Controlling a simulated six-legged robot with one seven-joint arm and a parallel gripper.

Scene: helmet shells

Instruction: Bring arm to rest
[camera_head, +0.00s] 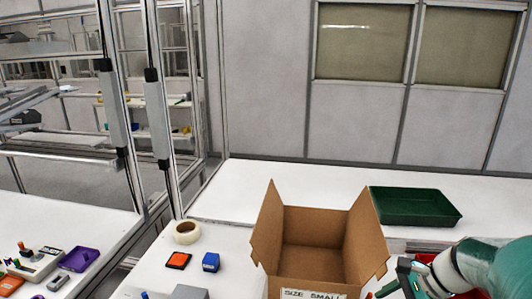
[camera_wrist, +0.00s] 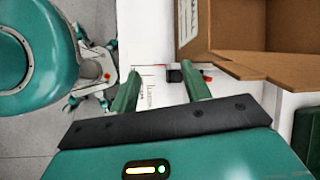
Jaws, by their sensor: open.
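My gripper (camera_wrist: 164,84) is open in the wrist view, with its two green fingers apart and nothing between them. White table surface with faint print shows beyond the fingers. In the head view my gripper (camera_head: 388,287) is at the lower right, just right of the open cardboard box (camera_head: 282,248). The box also shows in the wrist view (camera_wrist: 255,25), above and right of the fingers. It carries a label reading "SIZE SMALL". My arm enters from the right edge of the head view. No helmet shell can be made out.
A green tray (camera_head: 415,218) lies behind the gripper. A tape roll (camera_head: 187,232), an orange pad (camera_head: 178,260) and a blue block (camera_head: 211,262) lie left of the box. A small red and black item (camera_wrist: 182,73) is near the right fingertip. The back table is clear left of the box.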

